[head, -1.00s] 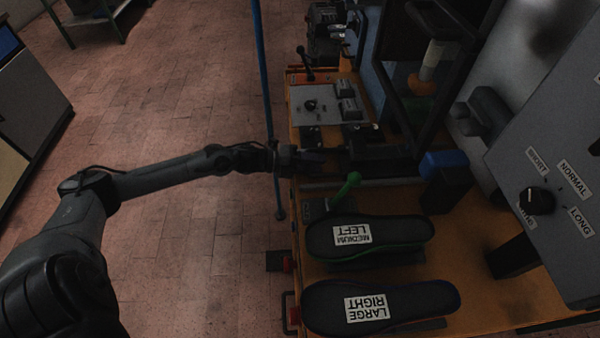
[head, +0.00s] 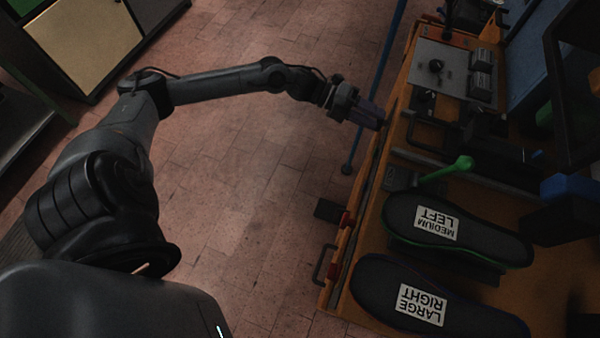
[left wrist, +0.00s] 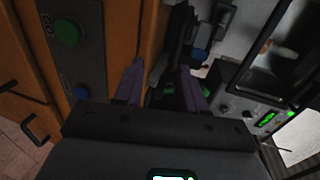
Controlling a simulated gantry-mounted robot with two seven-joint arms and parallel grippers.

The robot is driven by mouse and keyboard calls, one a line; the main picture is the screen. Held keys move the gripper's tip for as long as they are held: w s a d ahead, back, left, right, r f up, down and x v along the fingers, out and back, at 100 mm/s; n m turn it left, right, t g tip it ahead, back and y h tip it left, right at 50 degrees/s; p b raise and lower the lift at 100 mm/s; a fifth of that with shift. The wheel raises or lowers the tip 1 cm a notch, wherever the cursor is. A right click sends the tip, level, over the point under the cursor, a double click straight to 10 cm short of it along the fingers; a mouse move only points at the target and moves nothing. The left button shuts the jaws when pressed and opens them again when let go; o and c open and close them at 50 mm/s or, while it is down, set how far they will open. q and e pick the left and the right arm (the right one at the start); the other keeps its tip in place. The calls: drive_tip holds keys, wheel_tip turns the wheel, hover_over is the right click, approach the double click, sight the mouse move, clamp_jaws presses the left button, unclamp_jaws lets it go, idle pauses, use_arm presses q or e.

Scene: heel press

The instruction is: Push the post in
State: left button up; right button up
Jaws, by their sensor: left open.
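My left gripper (head: 372,115) is at the left edge of the orange press bench, with its purple-grey fingers pointing at the bench. In the left wrist view its two fingers (left wrist: 160,88) are apart with nothing clearly held between them. Just beyond them is a dark slide mechanism (head: 425,145) on the bench. I cannot tell for certain which part is the post. A dark block with a blue top (head: 570,187) stands farther right. The wrist view shows dark parts and a small blue piece (left wrist: 198,54) ahead of the fingers. My right gripper is out of view.
A green-knobbed lever (head: 462,164) stands near the slide. Two shoe forms, labelled medium left (head: 490,237) and large right (head: 470,315), lie in front. The floor at left is clear.

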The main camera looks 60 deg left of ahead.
use_arm(q)
drive_tip(key=p+v, duration=0.5)
drive_tip(key=v, duration=0.6)
drive_tip(key=s+d+f+n+t+y, duration=0.25)
drive_tip(key=d+f+n+y, duration=0.55)
drive_tip(key=d+f+n, duration=0.4)
drive_tip(key=s+d+n+g+y, duration=0.2)
drive_tip(key=s+d+n+g, duration=0.1)
drive_tip(key=s+n, duration=0.3)
drive_tip(key=s+d+n+g+y, duration=0.2)
drive_tip(key=s+n+g, duration=0.1)
drive_tip(key=s+n, duration=0.2)
drive_tip(key=shift+s+d+f+n, duration=0.35)
drive_tip(key=shift+s+d+n, duration=0.05)
drive_tip(key=shift+s, duration=0.6)
